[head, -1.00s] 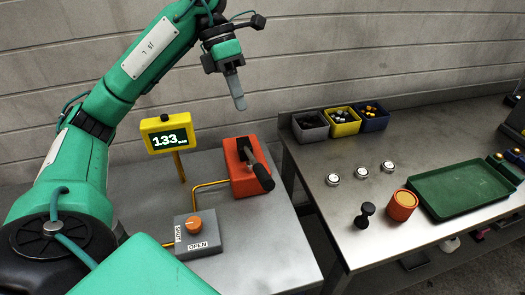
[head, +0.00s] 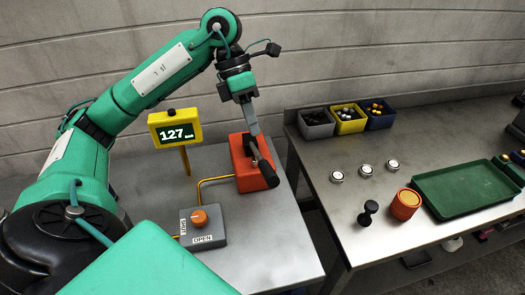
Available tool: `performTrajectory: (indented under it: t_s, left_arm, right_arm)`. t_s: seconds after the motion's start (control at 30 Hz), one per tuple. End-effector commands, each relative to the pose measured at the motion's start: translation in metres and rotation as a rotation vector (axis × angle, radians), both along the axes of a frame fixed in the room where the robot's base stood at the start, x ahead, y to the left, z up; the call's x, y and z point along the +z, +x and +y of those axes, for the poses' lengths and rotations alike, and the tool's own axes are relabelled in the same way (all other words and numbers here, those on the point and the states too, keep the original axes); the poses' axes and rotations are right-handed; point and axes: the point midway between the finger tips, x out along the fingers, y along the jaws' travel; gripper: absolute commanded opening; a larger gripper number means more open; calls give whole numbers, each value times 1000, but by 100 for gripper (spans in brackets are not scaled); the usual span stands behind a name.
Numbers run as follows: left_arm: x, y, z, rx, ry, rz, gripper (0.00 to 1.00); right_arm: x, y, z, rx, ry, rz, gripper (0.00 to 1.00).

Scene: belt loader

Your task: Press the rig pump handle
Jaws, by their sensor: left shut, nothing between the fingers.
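The rig pump is a red-orange block (head: 246,177) on the grey table at left. Its black pump handle (head: 265,170) tilts toward the front right and ends in a thick grip. My left gripper (head: 255,133) is shut and empty, pointing down, with its fingertips right at the upper part of the handle; I cannot tell whether they touch. A yellow display (head: 175,128) reads 127, its unit too small to read. A grey valve box (head: 203,228) with an orange knob (head: 200,217) and SHUT and OPEN labels stands in front. My right gripper is not in view.
A steel bench (head: 345,185) stands at right across a gap. It carries small bins (head: 350,120), several round white-topped pieces, a black knob piece (head: 368,212), an orange cylinder (head: 405,204) and a green tray (head: 463,188). The grey table's front right is clear.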

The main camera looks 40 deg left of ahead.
Motion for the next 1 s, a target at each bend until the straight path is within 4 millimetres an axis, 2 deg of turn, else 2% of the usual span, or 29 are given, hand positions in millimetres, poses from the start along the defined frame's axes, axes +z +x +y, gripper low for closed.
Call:
performTrajectory:
  t_s: [0.2, 0.5, 0.7, 1.0]
  left_arm:
    - [-31, -5, -16, -2, -1, 5, 0]
    - [-62, -8, -31, -1, -2, 2, 0]
    - [-70, -9, -34, -1, -1, 0, 0]
    - [-70, -9, -34, -1, -1, 0, 0]
  right_arm:
    - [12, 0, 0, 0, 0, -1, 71]
    - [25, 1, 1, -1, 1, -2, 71]
    - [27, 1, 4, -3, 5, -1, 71]
    - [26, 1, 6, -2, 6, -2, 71]
